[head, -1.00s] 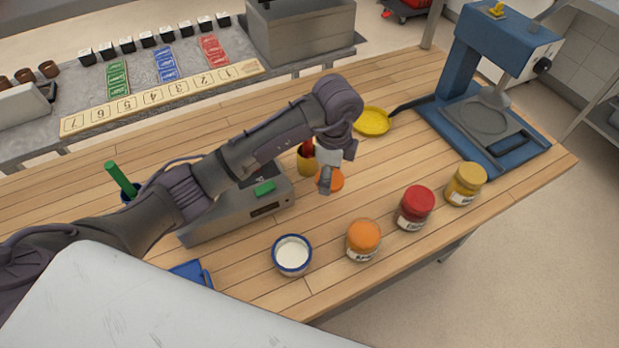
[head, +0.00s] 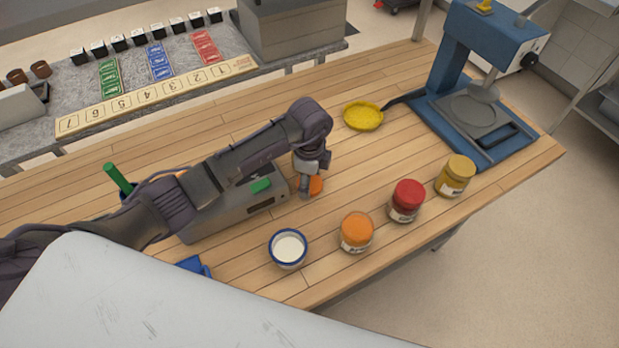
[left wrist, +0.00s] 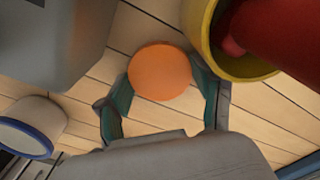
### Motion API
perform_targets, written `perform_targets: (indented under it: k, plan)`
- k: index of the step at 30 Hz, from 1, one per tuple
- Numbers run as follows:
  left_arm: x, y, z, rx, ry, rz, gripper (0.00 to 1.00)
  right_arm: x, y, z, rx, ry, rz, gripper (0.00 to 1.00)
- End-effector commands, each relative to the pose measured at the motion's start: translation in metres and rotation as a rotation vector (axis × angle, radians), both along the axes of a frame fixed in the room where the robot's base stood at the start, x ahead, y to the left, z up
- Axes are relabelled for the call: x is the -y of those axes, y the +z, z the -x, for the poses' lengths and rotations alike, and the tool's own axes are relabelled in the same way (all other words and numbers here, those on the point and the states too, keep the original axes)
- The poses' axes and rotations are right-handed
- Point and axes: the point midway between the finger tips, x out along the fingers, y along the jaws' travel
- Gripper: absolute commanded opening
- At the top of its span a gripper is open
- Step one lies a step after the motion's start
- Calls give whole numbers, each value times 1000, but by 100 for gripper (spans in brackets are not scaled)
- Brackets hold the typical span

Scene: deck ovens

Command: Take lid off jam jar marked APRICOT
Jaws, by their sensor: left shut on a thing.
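A jar with an orange top (head: 357,231) stands upright near the table's front edge. Its label is too small to read surely, and I cannot tell whether its top is a lid. My left gripper (head: 306,188) is over the table behind and left of this jar. It is shut on an orange round lid (head: 316,185). In the left wrist view the lid (left wrist: 160,70) lies flat between the two fingers (left wrist: 165,95). I cannot tell whether the lid touches the table. My right gripper is not in view.
A red-topped jar (head: 407,200) and a yellow-topped jar (head: 455,176) stand to the right. A white cup with blue rim (head: 288,248) is left of the orange jar. A grey scale (head: 225,218) and a yellow cup (left wrist: 212,45) are close to my gripper.

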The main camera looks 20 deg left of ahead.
Motion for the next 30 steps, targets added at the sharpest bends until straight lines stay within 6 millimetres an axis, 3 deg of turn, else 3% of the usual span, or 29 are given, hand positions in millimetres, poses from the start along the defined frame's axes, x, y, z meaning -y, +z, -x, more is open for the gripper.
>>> perform_targets:
  k: [3, 15, 30]
  plan:
    - [0, 0, 0, 0, 1, 0, 78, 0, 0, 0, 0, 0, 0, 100]
    - [0, 8, -1, 3, 0, 1, 78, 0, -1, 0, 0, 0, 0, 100]
    - [0, 104, -1, 4, 1, 0, 78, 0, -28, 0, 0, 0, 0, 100]
